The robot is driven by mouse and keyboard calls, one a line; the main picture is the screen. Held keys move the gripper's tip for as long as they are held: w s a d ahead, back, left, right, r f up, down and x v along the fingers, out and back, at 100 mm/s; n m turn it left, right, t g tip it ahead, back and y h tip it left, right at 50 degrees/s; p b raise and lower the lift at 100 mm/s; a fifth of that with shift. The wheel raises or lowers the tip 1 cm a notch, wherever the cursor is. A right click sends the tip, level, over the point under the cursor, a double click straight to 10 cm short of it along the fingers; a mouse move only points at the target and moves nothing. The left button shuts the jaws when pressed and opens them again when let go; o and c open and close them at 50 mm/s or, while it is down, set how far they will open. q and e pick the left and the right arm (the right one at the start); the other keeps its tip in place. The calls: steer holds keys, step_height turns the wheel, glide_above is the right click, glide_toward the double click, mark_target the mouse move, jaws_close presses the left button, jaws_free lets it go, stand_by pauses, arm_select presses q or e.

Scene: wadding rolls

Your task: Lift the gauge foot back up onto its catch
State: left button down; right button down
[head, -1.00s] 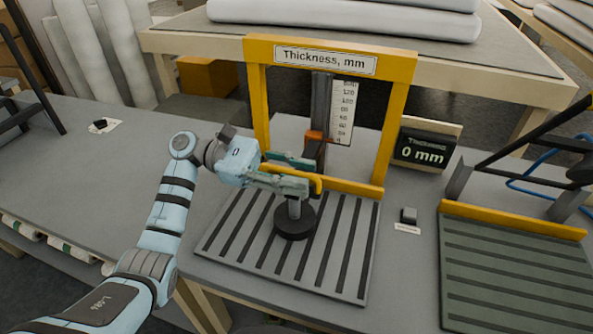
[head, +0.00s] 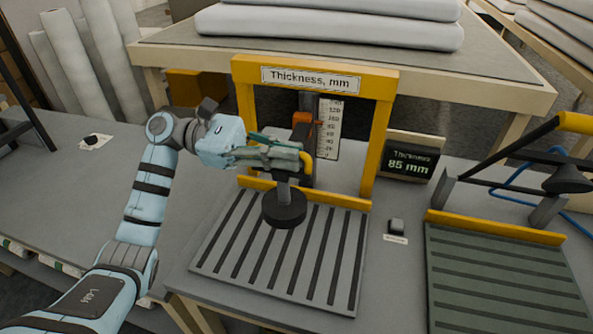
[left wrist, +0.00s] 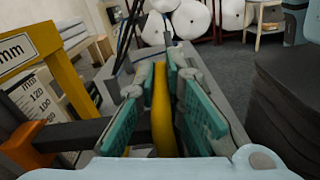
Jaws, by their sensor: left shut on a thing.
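The thickness gauge has a yellow frame (head: 384,125) over a slatted grey plate (head: 325,285). Its round black foot (head: 284,208) hangs on a short stem and appears raised above the plate. My left gripper (head: 300,158) is shut on the foot's yellow handle (head: 307,166). In the left wrist view the yellow handle (left wrist: 162,105) stands between the green finger pads. The orange slider (head: 303,120) is high beside the white scale (head: 328,128). The display (head: 409,162) reads 85 mm. I cannot make out the catch. My right gripper is not in view.
A small grey block (head: 396,226) with a label sits right of the plate. A green slatted plate (head: 490,285) with a yellow bar and black lever stands further right. White rolls (head: 330,25) lie on the table behind. The bench at left is mostly clear.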

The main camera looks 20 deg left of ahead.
arm_select(q)
step_height(320, 180, up, 5)
steer(key=shift+f+p, duration=0.15)
steer(key=shift+p, duration=0.2)
steer(key=c, duration=1.8)
jaws_free()
steer(key=shift+w, duration=0.15)
steer(key=shift+o, duration=0.7)
steer(key=shift+w+f, duration=0.1)
steer(key=shift+w, duration=0.15)
steer(key=shift+s, duration=0.1)
